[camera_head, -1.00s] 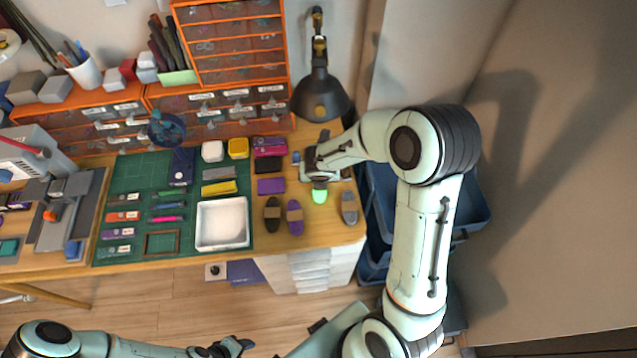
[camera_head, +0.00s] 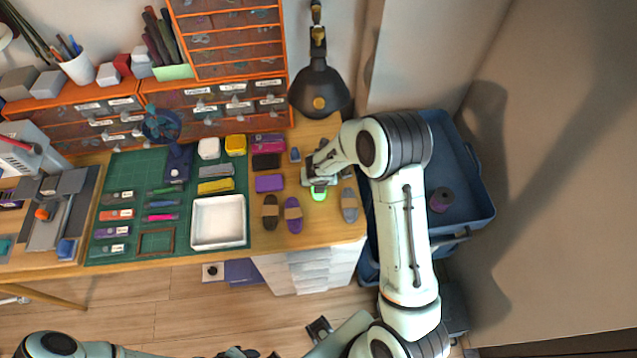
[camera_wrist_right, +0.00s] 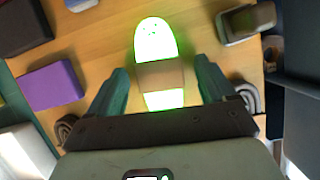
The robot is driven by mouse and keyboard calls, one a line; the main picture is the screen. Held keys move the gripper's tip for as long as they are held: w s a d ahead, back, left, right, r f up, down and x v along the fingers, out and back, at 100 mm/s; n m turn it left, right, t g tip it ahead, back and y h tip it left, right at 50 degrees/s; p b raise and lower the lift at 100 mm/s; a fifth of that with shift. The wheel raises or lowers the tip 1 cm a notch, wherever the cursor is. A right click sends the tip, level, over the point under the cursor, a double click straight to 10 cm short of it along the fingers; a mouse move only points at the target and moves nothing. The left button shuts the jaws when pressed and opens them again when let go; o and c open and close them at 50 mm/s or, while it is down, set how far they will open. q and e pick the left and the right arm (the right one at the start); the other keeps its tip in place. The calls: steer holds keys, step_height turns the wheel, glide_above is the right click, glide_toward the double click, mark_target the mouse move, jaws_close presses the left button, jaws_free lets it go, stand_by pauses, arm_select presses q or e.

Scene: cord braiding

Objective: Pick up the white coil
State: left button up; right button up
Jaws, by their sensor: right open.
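The white coil (camera_head: 318,194) lies on the wooden desk, tinted bright green. In the right wrist view the white coil (camera_wrist_right: 156,45) is long and rounded with a tan band around its middle. My right gripper (camera_head: 319,184) is above it and hides part of it in the head view. In the right wrist view my right gripper (camera_wrist_right: 160,68) is open, with one finger on each side of the coil and gaps between. My left gripper (camera_head: 237,352) is at the bottom edge of the head view, cut off, its jaws unclear.
A black coil (camera_head: 270,211) and a purple coil (camera_head: 293,214) lie left of the white one, a grey coil (camera_head: 349,205) right. A purple block (camera_head: 269,183) and white tray (camera_head: 219,222) are further left. A black lamp (camera_head: 319,92) stands behind; a blue bin (camera_head: 462,160) is right.

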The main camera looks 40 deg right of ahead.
steer(key=c, duration=1.2)
steer(key=r+p, duration=0.4)
steer(key=r, duration=0.5)
steer(key=shift+w+r, duration=0.1)
steer(key=shift+w, duration=0.1)
arm_select(q)
steer(key=w+r, duration=0.4)
steer(key=r, duration=0.1)
steer(key=shift+w+r+t, duration=0.3)
arm_select(e)
steer(key=shift+s+a+r, duration=0.15)
steer(key=shift+r, duration=0.35)
